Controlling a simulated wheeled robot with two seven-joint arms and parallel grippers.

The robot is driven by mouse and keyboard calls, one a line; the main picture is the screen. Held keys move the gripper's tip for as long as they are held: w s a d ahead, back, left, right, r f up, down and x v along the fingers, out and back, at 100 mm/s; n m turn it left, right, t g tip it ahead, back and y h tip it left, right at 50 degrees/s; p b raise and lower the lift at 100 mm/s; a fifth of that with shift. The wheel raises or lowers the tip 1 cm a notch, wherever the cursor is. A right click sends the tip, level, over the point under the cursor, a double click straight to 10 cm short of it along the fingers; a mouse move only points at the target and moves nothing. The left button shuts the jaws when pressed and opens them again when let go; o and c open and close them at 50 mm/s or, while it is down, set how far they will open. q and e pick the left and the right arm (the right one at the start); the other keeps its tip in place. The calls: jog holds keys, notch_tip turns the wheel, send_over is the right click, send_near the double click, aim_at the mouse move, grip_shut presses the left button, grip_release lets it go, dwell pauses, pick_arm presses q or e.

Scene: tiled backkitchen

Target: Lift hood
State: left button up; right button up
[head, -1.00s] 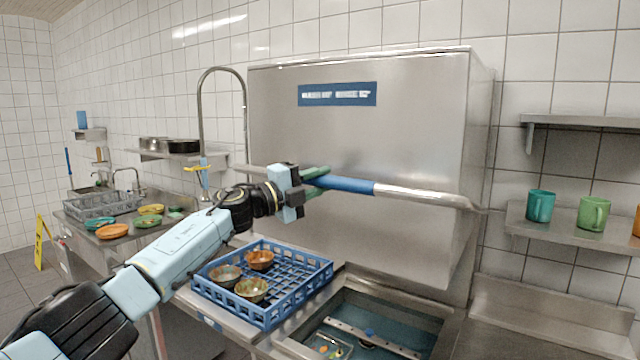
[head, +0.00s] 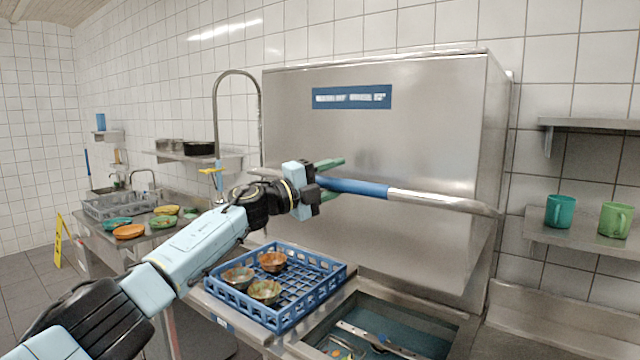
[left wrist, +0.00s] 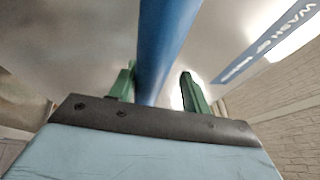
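The hood (head: 400,130) is a large steel box with a blue label, against the tiled wall. A bar handle (head: 430,200) with a blue grip section (head: 352,187) runs across its front. My left gripper (head: 333,180) is at the left end of the blue section, its green fingers spread above and below the bar. In the left wrist view, the blue bar (left wrist: 165,45) passes between the two fingers of my left gripper (left wrist: 160,95), with a gap visible on the right side. My right gripper is not in view.
A blue dish rack (head: 275,320) with several bowls (head: 265,291) sits on the counter left of the open basin (head: 400,340). A tall curved tap (head: 216,110) stands left of the hood. Mugs (head: 560,210) stand on a right shelf.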

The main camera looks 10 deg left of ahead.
pick_arm(q)
jog(key=shift+s+a+f, duration=0.2)
jog(key=shift+s+a, duration=0.15)
jog(key=shift+a, duration=0.25)
jog(key=b+v, duration=0.3)
jog(key=v, duration=0.9)
jog(key=shift+b, duration=0.3)
jog(key=shift+d+r, duration=0.1)
